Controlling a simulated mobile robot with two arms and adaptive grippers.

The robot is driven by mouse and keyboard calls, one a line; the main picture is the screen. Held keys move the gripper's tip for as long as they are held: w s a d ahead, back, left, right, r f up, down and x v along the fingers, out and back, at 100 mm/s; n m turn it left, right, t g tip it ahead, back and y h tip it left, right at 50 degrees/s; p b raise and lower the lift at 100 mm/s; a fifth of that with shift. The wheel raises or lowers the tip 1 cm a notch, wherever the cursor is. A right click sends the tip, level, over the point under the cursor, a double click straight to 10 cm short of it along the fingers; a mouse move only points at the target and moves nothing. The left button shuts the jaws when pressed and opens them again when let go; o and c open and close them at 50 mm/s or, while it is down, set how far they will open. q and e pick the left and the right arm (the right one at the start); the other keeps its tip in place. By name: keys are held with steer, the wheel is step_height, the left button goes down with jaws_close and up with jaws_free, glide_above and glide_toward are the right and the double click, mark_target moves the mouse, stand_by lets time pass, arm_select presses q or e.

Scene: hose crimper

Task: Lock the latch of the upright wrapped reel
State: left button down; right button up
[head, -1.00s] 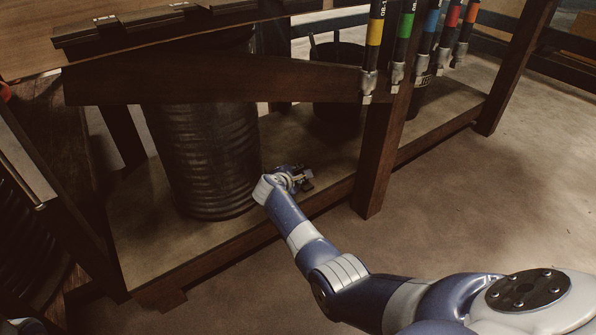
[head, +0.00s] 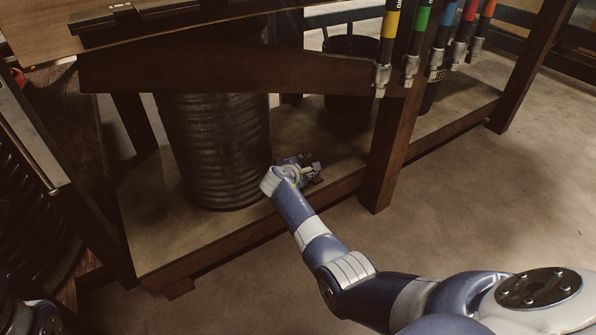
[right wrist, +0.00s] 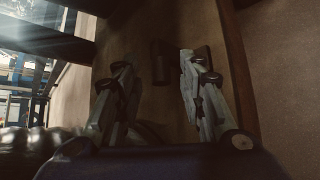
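A dark ribbed upright cylinder (head: 220,150), which looks like the wrapped reel, stands on the bench's lower shelf. I cannot make out its latch. My right gripper (head: 308,172) is low over the shelf, just right of the cylinder's base. In the right wrist view the right gripper (right wrist: 158,62) has its two fingers well apart, with nothing visibly held. A small dark block (right wrist: 160,62) shows beyond the fingertips; I cannot tell what it is. My left gripper is not seen; only part of what looks like my left arm shows at the lower left corner.
The wooden bench's front leg (head: 385,160) stands right of my right gripper. Hoses with coloured bands (head: 390,25) hang above it. A black bucket (head: 350,85) stands farther back on the shelf (head: 150,235). Dark ribbed coils (head: 25,215) are at far left. Floor at right is clear.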

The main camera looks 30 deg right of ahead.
steer(key=v, duration=1.1)
stand_by(0.3)
